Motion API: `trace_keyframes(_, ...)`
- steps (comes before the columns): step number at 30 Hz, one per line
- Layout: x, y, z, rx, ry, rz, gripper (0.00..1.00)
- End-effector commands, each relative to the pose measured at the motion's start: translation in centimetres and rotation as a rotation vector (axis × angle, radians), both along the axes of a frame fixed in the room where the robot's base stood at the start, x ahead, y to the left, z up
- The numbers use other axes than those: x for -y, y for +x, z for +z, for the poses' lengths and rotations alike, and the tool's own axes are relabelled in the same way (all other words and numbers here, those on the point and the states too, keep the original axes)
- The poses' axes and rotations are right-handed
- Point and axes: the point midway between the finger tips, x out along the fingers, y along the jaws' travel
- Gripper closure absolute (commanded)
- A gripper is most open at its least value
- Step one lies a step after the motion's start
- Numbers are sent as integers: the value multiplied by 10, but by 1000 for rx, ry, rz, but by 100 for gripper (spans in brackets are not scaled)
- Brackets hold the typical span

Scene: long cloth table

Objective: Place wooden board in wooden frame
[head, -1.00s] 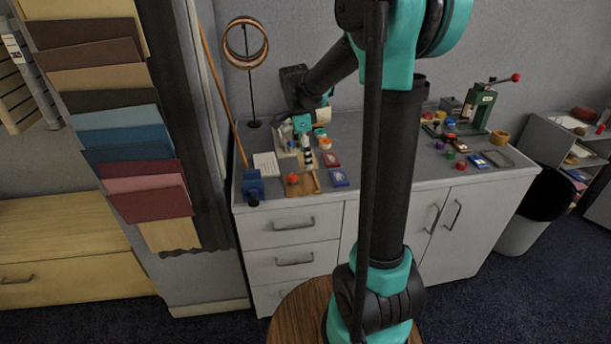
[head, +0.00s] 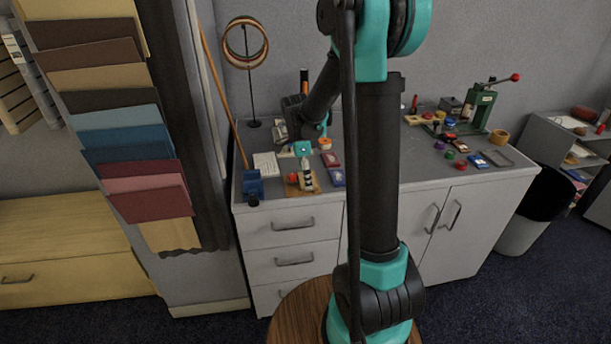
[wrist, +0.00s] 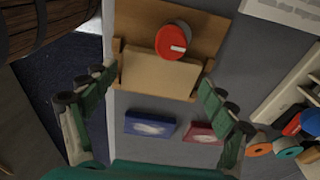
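A flat brown wooden piece, seemingly the wooden frame (wrist: 205,32), lies on the grey counter in the wrist view. A paler tan rectangular piece, seemingly the wooden board (wrist: 158,80), lies at its lower edge. I cannot tell whether it is seated in it or only rests on it. A red-topped cylinder (wrist: 170,42) stands at the board's upper edge and hides part of both. My gripper (wrist: 158,79) is open, with one finger on each side of the pale board and nothing visibly held. In the head view my gripper (head: 306,176) is over the wooden pieces, partly hiding them.
A blue box (wrist: 150,125) and a red box (wrist: 205,133) lie close by. A blue device (head: 252,185) stands left of the wooden pieces, and a white sheet (head: 266,163) lies behind. A green press (head: 478,107) and small items occupy the counter's right.

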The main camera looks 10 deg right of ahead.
Motion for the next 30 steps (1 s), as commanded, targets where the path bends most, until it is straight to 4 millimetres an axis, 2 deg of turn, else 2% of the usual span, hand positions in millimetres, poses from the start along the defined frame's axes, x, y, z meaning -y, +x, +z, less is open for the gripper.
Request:
trace_keyframes(11,0,0,0,0,0,0,2)
trace_keyframes(16,-1,0,9,0,0,0,2)
trace_keyframes(20,-3,0,28,0,0,1,2)
trace_keyframes(30,-11,0,92,0,0,0,2)
